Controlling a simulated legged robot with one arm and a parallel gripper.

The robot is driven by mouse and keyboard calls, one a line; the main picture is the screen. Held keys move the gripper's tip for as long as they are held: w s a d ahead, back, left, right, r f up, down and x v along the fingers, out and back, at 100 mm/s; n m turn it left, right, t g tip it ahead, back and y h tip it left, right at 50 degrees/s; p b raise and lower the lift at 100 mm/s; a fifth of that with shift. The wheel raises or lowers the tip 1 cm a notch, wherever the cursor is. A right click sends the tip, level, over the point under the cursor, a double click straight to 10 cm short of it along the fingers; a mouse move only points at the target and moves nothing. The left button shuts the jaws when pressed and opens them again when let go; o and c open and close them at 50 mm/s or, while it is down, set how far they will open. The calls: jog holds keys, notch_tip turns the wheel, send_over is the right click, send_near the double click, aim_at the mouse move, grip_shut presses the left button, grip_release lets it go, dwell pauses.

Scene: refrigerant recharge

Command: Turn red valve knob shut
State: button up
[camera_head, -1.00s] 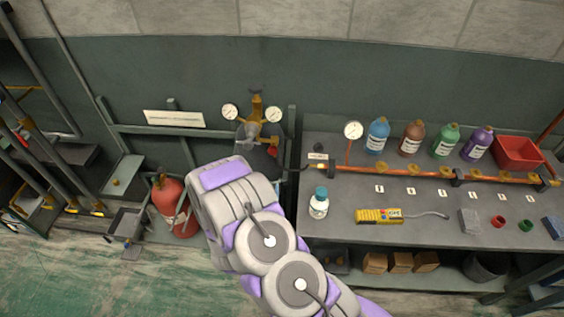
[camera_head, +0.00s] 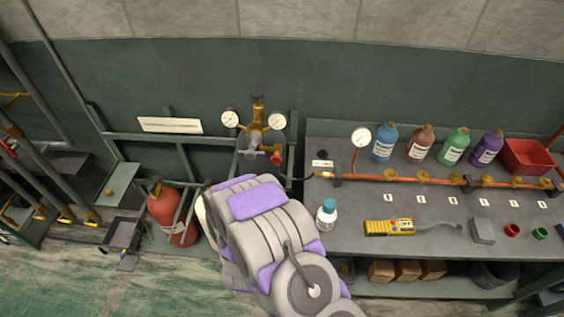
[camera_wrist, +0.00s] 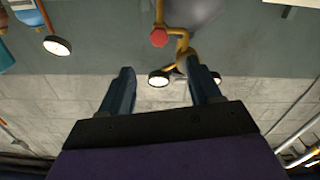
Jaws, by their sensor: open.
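The red valve knob (camera_head: 276,158) sits at the lower right of the brass regulator (camera_head: 257,118) on the wall frame. In the wrist view the red knob (camera_wrist: 159,38) shows at the top centre, as a faceted cap on a brass pipe. My gripper (camera_wrist: 161,70) is open and empty, with its two dark fingers spread below the knob in that picture. The knob lies beyond the fingertips, not between them. In the head view my arm's grey and purple links hide the gripper.
Two round gauges (camera_head: 230,119) flank the regulator. A red extinguisher (camera_head: 170,213) stands at left. The bench (camera_head: 440,237) at right holds a white bottle with a teal cap (camera_head: 327,214), a yellow meter (camera_head: 389,228), a copper pipe (camera_head: 400,181) and several coloured bottles.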

aim_at(276, 163)
jog(key=w+b, duration=0.3)
jog(key=w, duration=0.2)
jog(key=w+b, duration=0.4)
jog(key=w, duration=0.1)
jog(key=w+b, duration=0.3)
jog(key=w, duration=0.2)
jog(key=shift+w+d, duration=0.3)
jog(key=shift+w, duration=0.1)
jog(key=c, duration=1)
jog(key=m+b, duration=0.1)
jog(key=m, duration=0.3)
jog(key=shift+m+b, duration=0.35)
jog(key=shift+m, duration=0.05)
